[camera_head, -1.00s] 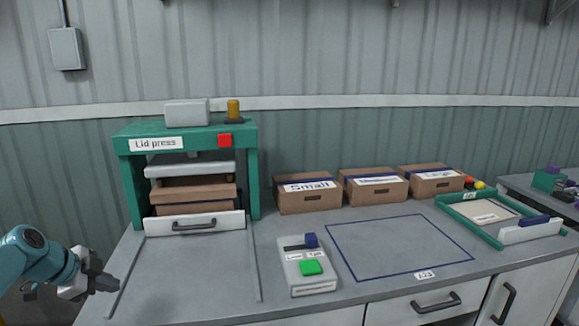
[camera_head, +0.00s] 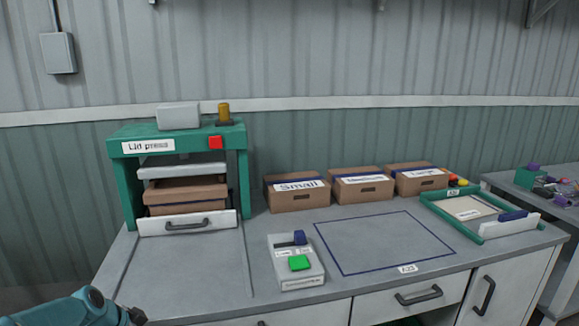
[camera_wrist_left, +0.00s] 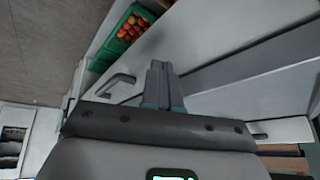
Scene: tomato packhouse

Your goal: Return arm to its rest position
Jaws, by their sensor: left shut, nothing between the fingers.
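My left arm comes in low at the left of the head view, and its gripper (camera_head: 136,317) is at the bottom edge, mostly cut off, in front of the counter. In the left wrist view the two fingers of my left gripper (camera_wrist_left: 164,86) are together with nothing between them. White cabinet fronts with a dark handle (camera_wrist_left: 113,84) lie beyond the fingers. My right gripper is in neither view.
The counter holds a green lid press (camera_head: 127,190) with a carton inside, a control box (camera_head: 296,274), several labelled cartons (camera_head: 297,192) and a green-rimmed tray (camera_head: 440,213). The outlined area (camera_head: 385,242) is empty. A green crate (camera_wrist_left: 108,52) of tomatoes shows in the wrist view.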

